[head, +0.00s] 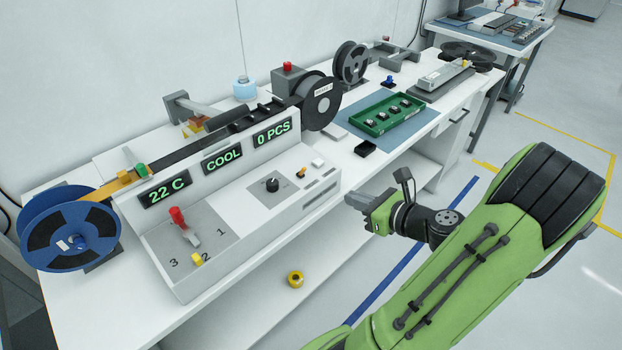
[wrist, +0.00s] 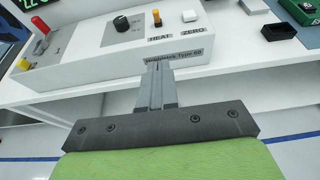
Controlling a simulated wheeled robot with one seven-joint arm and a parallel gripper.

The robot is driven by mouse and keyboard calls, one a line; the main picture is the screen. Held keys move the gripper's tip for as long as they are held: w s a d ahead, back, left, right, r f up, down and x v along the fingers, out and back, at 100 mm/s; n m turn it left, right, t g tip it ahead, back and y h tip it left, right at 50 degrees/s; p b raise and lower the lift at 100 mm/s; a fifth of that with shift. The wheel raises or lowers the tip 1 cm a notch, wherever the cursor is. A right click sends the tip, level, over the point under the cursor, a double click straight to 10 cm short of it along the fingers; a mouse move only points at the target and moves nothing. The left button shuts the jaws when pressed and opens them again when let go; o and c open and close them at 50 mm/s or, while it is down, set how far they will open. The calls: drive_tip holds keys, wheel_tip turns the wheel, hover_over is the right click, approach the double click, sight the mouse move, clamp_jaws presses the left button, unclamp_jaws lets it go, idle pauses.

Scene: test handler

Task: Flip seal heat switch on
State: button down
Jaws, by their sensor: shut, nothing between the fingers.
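The seal heat switch (head: 300,172) is a small orange toggle on the front right of the white machine (head: 250,222). In the wrist view the switch (wrist: 157,18) stands just behind a label reading HEAT. The middle display (head: 222,160) reads COOL, and the left one (head: 166,190) reads 22 C. My gripper (head: 362,204) is shut and empty, in front of the machine and to the right of the switch. In the wrist view its fingers (wrist: 158,68) point at the machine's front face, below the switch. They look apart from the switch.
A black knob (head: 272,185) and a white button (head: 318,162) flank the switch. A red-handled lever (head: 178,217) stands further left. A black tray (head: 365,148) and a green tray (head: 368,127) lie to the right. A yellow roll (head: 296,279) is below.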

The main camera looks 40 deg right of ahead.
drive_tip(key=b, duration=0.3)
approach(304, 172)
drive_tip(key=f, duration=0.1)
drive_tip(key=w+f, duration=0.2)
drive_tip(key=f, duration=0.1)
drive_tip(key=shift+f, duration=0.1)
drive_tip(key=w, duration=0.1)
drive_tip(key=w+r, duration=0.2)
drive_tip(key=shift+w, duration=0.35)
drive_tip(key=shift+r+p, duration=0.15)
drive_tip(key=shift+p, duration=0.6)
